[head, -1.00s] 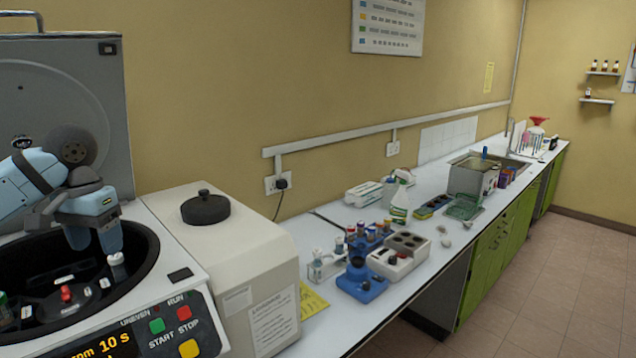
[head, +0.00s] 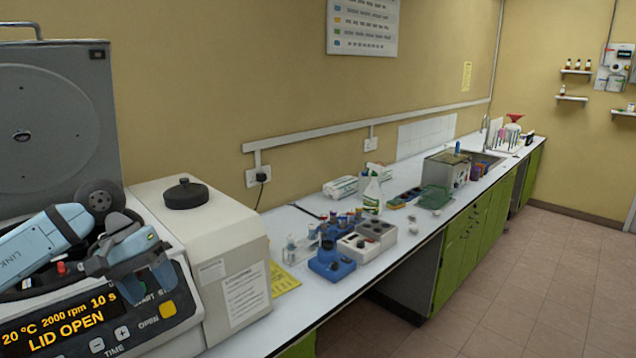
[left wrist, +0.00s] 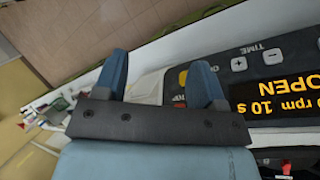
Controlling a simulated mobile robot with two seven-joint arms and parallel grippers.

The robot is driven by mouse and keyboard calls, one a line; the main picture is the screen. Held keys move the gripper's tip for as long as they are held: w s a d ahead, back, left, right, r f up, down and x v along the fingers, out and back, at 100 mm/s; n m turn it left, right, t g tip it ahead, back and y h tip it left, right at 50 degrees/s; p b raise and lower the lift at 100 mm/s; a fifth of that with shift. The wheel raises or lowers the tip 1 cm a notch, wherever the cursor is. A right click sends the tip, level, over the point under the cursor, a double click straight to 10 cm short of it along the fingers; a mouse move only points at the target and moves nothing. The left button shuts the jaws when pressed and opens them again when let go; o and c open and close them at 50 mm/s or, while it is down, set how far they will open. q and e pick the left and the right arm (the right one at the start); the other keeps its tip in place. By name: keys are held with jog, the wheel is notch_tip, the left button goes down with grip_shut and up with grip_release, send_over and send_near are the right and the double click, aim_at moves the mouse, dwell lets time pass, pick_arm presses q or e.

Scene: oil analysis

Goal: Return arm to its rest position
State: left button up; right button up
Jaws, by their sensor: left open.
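My left gripper (head: 150,282) is in front of the centrifuge's control panel in the head view, at the lower left. Its two blue fingers are apart with nothing between them, as the left wrist view (left wrist: 165,80) also shows. The centrifuge (head: 170,340) has its grey lid (head: 60,130) raised, and its display (head: 62,318) reads "LID OPEN". My left arm hides most of the bowl; a red piece (head: 62,268) shows inside. My right gripper is not in view.
A white box-shaped device with a black knob (head: 225,225) stands right of the centrifuge. Beyond it on the bench are a blue device (head: 332,265), a white block (head: 367,241), a spray bottle (head: 373,190) and a metal bath (head: 440,173). The floor (head: 530,270) at right is clear.

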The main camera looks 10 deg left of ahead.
pick_arm(q)
jog(key=s+d+f+n+t+h, duration=0.25)
jog(key=d+n+h, duration=0.25)
jog(key=d+n, duration=0.3)
jog(key=s+d+f+n+t+h+p, duration=0.1)
jog(key=d+f+n+t+h, duration=0.2)
jog(key=d+n+h, duration=0.5)
jog(key=s+d+f+n+t+h, duration=0.1)
jog(key=d+f+n+t+h, duration=0.2)
jog(key=n, duration=0.8)
jog(key=s+a+f+m+t+y, duration=0.1)
jog(key=s+f+m+y, duration=0.4)
jog(key=f+m, duration=0.4)
jog(key=s+a+f+m+t+y+p, duration=0.1)
jog(key=s+f+m+y, duration=0.5)
jog(key=f+m, duration=0.4)
jog(key=s+a+f+m+t+y, duration=0.1)
jog(key=s+f+m+y, duration=0.5)
jog(key=f+m, duration=0.3)
jog(key=m, duration=0.3)
jog(key=shift+s+a+f+m+y, duration=0.2)
jog(key=shift+s+a+m+y, duration=0.05)
jog(key=shift+a+m+y, duration=0.15)
